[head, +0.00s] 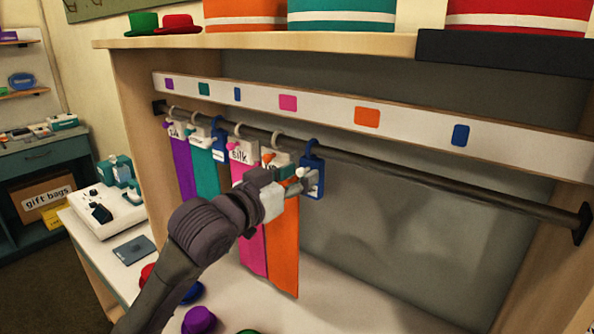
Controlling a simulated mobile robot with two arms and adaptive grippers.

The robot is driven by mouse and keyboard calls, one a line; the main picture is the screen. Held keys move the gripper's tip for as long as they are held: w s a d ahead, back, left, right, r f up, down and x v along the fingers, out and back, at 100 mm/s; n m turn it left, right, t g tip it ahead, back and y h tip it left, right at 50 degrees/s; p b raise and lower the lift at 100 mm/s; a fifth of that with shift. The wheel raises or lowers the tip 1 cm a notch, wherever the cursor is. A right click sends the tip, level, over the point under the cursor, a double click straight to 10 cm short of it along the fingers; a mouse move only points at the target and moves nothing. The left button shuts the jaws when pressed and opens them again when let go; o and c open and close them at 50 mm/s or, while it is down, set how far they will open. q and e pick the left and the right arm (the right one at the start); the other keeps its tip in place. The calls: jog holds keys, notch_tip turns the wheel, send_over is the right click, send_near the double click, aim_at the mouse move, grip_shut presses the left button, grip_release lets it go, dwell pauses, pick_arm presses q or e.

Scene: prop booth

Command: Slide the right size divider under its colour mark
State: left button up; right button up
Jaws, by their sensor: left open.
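A white strip (415,119) above the dark rail (400,164) carries colour marks. From left they are purple, teal, a small blue mark (238,94), pink, an orange mark (367,117) and a larger blue mark (461,135). A blue size divider (314,181) hangs on the rail just right of the orange scarf (284,250), left of the larger blue mark. Another blue divider (219,139) hangs between the teal and pink scarves. My left gripper (296,187) is open at the left side of the right-hand blue divider; contact is unclear. My right gripper is out of view.
Purple (184,168), teal (206,174) and pink (250,220) scarves hang on hooks with tags further left. The rail is bare from the right-hand blue divider to its right end bracket (582,223). Small hats, including a purple one (199,320), lie below my arm.

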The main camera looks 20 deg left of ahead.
pick_arm(q)
jog(key=shift+w, duration=0.1)
grip_shut()
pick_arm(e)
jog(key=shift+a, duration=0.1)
pick_arm(q)
jog(key=shift+d, duration=0.1)
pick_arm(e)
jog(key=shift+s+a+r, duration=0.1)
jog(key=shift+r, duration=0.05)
